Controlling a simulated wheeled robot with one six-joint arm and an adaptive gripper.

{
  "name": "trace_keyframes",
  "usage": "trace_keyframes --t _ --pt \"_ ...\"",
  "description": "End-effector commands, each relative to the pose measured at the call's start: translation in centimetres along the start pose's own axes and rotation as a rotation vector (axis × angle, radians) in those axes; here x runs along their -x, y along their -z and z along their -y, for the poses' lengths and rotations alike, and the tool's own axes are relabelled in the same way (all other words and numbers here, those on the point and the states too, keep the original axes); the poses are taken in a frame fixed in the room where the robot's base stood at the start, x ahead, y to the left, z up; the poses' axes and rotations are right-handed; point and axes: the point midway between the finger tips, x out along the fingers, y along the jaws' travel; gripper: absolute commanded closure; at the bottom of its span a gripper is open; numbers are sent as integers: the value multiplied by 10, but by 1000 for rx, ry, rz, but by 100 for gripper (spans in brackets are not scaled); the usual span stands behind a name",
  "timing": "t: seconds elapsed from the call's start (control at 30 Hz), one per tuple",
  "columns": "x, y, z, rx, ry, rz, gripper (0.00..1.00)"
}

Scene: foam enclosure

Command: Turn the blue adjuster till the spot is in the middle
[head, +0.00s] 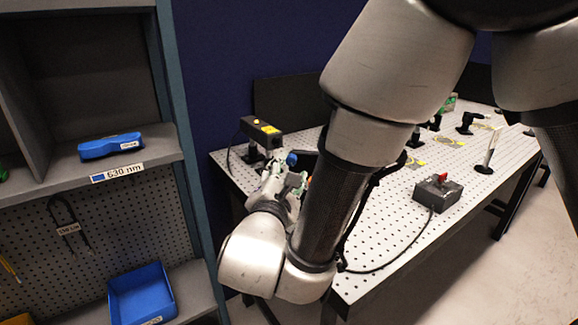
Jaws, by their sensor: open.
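The blue adjuster (291,158) is a small round knob at the left end of the perforated optical table (390,255). It stands just right of a black box-shaped device (261,132) with a yellow label on a post. My gripper (284,178) is by the blue adjuster, on its near side. Its fingers are small and partly hidden by my wrist, and I cannot tell whether they touch the knob. They are open. I cannot make out the spot in this view, and my arm covers part of the table.
Several posts and mounts stand further back. At left, a shelf holds a blue case (110,146) above a "630 nm" label, with a blue bin (142,295) below.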

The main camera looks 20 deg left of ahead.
Motion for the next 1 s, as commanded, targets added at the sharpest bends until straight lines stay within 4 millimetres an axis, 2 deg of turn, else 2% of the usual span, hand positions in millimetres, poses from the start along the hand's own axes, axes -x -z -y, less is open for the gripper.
trace_keyframes --t 0.1,0.3,0.63,0.87,1.0 --pt "-22 -1 1 0 3 4 56" --pt "-45 0 0 1 2 2 56" --pt "-49 0 0 1 0 0 56" --pt "-49 0 0 1 0 0 98" --pt "-49 0 0 2 0 0 100"
